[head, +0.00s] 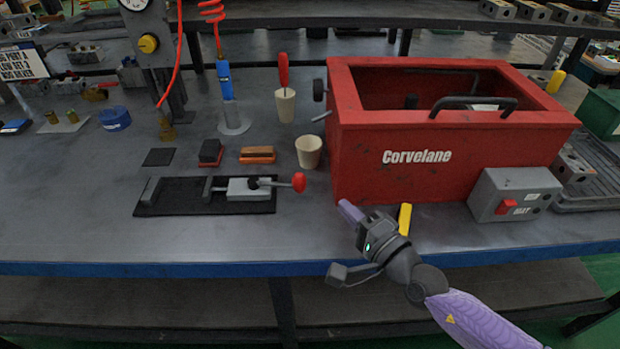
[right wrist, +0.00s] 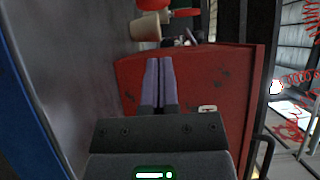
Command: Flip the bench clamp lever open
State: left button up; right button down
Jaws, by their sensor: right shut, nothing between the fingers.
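The bench clamp (head: 220,194) lies on a black base plate on the bench, left of the red box. Its grey body (head: 245,188) carries a lever with a red ball knob (head: 299,182) at its right end; the lever lies low and points right. My right gripper (head: 347,208) is shut and empty, in front of the red box, to the right of and nearer than the knob, apart from it. In the right wrist view its two fingers (right wrist: 159,80) are together against the red box behind. My left gripper is not in view.
The red box (head: 450,155) marked Corvelane stands right of the clamp, with a grey switch box (head: 514,194) at its front. A beige cup (head: 308,152) stands behind the knob. A yellow piece (head: 405,218) is by my right wrist. The bench front left of my gripper is clear.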

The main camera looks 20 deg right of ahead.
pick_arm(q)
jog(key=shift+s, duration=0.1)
pick_arm(e)
jog(key=shift+w+a, duration=0.1)
jog(key=shift+w, duration=0.2)
jog(key=b+x, duration=0.2)
jog(key=x, duration=0.6)
jog(key=shift+w+a+f, duration=0.15)
jog(key=shift+w+f, duration=0.05)
jog(key=shift+w, duration=0.1)
jog(key=shift+w+a, duration=0.1)
jog(key=shift+w, duration=0.15)
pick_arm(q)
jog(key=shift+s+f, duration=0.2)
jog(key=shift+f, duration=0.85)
pick_arm(e)
jog(key=shift+w+r, duration=0.1)
jog(key=shift+w, duration=0.05)
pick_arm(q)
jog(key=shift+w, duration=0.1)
